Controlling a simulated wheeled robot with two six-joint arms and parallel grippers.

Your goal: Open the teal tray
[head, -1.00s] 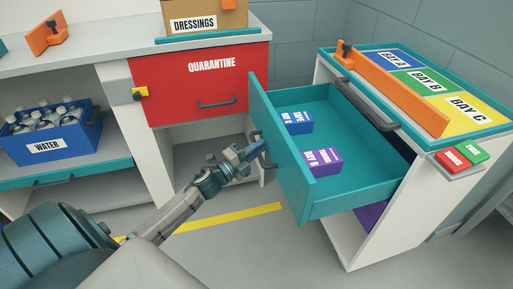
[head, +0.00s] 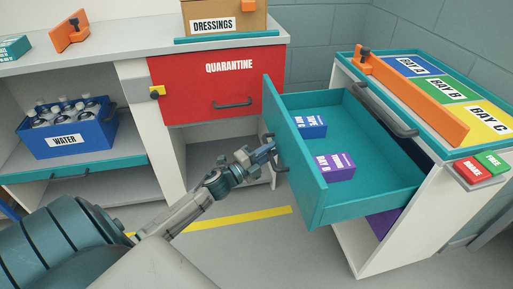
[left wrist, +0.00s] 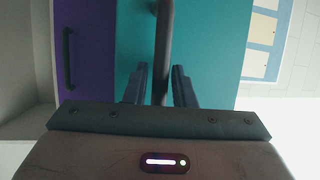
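The teal tray (head: 365,165) is a drawer pulled well out of the white cabinet on the right. Its front panel (head: 297,165) faces left and carries a dark bar handle (head: 277,152). My left gripper (head: 264,152) is at this handle. In the left wrist view, the handle bar (left wrist: 164,45) runs between the two fingers (left wrist: 160,85), with a narrow gap visible on the left side, so the fingers look open around it. A blue box (head: 310,126) and a purple box (head: 334,166) lie inside the tray. My right gripper is not in view.
A purple drawer (head: 383,222) sits below the tray. Red and green buttons (head: 480,167) are at the cabinet's right edge. A red quarantine drawer (head: 215,90) is shut behind my gripper. A blue water crate (head: 67,135) stands at left. Floor left of the tray is clear.

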